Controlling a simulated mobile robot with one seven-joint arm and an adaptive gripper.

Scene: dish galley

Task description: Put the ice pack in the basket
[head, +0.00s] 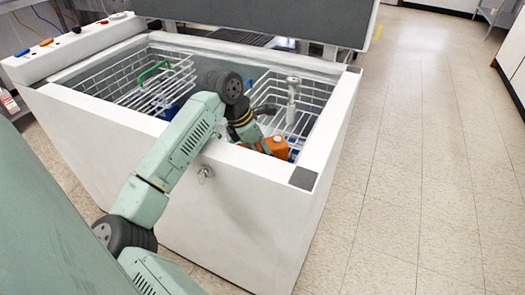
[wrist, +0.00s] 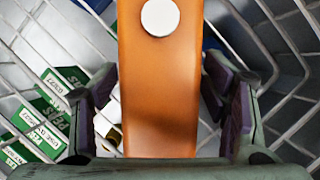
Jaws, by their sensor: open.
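An orange block with a white round cap, which looks like the ice pack (head: 275,147), is in the right part of the open chest freezer. It stands in the middle of the wrist view (wrist: 160,120) and runs out of the top of that picture. My gripper (wrist: 160,88) is open, with one dark finger on each side of the block. Whether the fingers touch it, I cannot tell. In the head view my gripper (head: 256,139) reaches down beside the block. A white wire basket (head: 118,77) hangs at the left of the freezer, another (head: 318,92) at the right.
Green packets (wrist: 38,128) lie left of the block in the wrist view, near wire mesh. A green handle-like piece (head: 155,70) is at the left basket. The freezer's front wall (head: 215,215) is beneath my arm.

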